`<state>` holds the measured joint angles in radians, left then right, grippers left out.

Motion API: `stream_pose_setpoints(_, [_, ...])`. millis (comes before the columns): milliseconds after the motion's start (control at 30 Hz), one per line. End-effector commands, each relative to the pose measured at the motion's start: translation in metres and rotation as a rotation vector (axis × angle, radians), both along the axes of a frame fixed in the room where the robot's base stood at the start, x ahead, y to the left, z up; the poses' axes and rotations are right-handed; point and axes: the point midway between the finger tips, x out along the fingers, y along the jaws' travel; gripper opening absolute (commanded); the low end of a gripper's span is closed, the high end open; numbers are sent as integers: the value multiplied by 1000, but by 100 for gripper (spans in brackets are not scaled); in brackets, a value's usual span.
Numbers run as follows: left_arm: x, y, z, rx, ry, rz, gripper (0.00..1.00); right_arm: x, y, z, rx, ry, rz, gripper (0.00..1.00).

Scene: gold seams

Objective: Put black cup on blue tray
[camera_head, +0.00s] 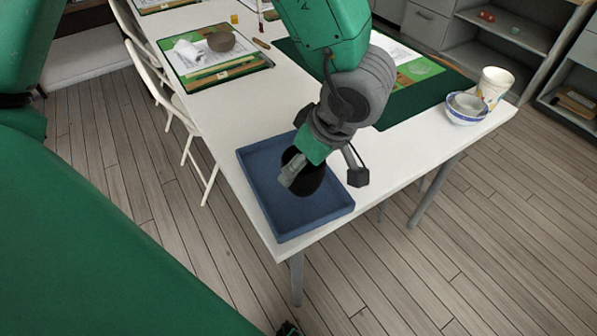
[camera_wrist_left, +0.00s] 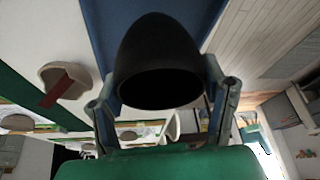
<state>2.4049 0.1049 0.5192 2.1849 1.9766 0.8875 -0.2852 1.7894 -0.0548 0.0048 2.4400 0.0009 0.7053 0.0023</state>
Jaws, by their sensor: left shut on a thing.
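The black cup (camera_head: 309,184) is between the fingers of my left gripper (camera_head: 320,174), which is shut on it. In the left wrist view the cup (camera_wrist_left: 163,60) fills the space between the two fingers, with its dark opening towards the camera. The blue tray (camera_head: 287,217) lies on the near corner of the white table. The cup is over the inside of the tray. I cannot tell whether its base touches the tray floor. My right gripper is not clearly in view.
On the white table (camera_head: 400,165), a blue-and-white bowl (camera_head: 466,109) and a patterned cup (camera_head: 494,84) stand at the right end. A dark green mat (camera_head: 420,103) lies behind the tray. A board with papers (camera_head: 225,72) is at the back left. White chairs stand along the left edge.

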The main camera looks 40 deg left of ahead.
Motion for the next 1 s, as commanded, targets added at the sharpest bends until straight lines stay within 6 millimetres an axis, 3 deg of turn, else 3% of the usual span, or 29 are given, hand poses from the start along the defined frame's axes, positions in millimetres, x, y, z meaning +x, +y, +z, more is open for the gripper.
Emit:
stream_pose_setpoints(400, [0, 2, -45, -2, -2, 0, 31, -1, 0, -18, 0, 1, 0, 40])
stream_pose_setpoints(700, [0, 1, -45, -3, -2, 1, 31, -1, 0, -16, 0, 1, 0, 40])
stream_pose_setpoints(733, [0, 1, -46, -3, -2, 1, 69, -1, 0, -16, 0, 1, 0, 40])
stream_pose_setpoints(800, [0, 1, -45, -3, -2, 1, 86, -1, 0, -16, 0, 1, 0, 40])
stream_pose_setpoints(1000, [0, 1, -45, -3, -3, 1, 86, -1, 0, -16, 0, 1, 0, 40])
